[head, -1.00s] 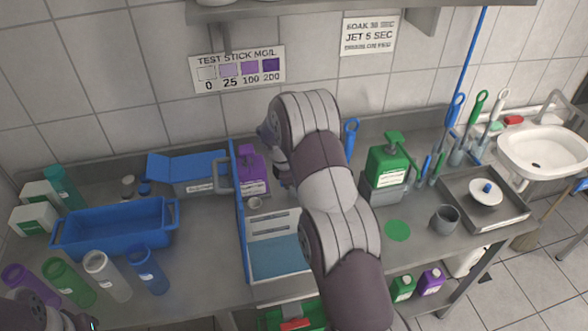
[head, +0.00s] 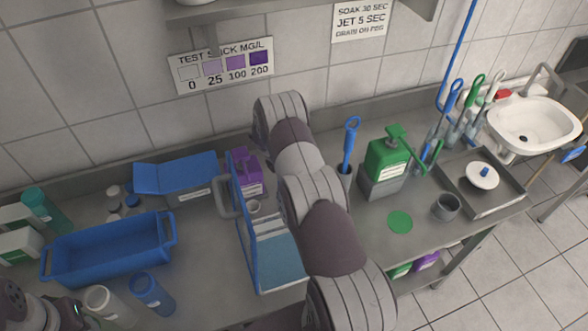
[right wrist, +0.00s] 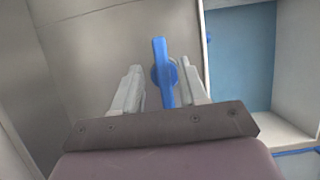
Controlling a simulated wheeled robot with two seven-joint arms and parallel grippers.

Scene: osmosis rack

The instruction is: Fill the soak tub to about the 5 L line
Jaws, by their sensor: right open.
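The blue tub (head: 110,250), a deep rectangular tub with end handles, sits on the steel counter at the left in the head view. I see no water or level mark in it. My right arm reaches across the middle of the counter and hides its own gripper in that view. In the right wrist view my right gripper (right wrist: 168,95) is open, with a blue lever (right wrist: 162,70) on a round blue base between or just beyond its fingers. Contact cannot be told. My left gripper's arm shows at the lower left edge; its fingers are out of view.
A blue-sided rack (head: 280,262) stands mid-counter beside a purple bottle (head: 246,172). A blue lidded box (head: 178,175) is behind the tub. A blue tube (head: 150,295) stands in front. Right of my arm are a green pump bottle (head: 385,165), grey cup (head: 447,207) and tray (head: 505,205).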

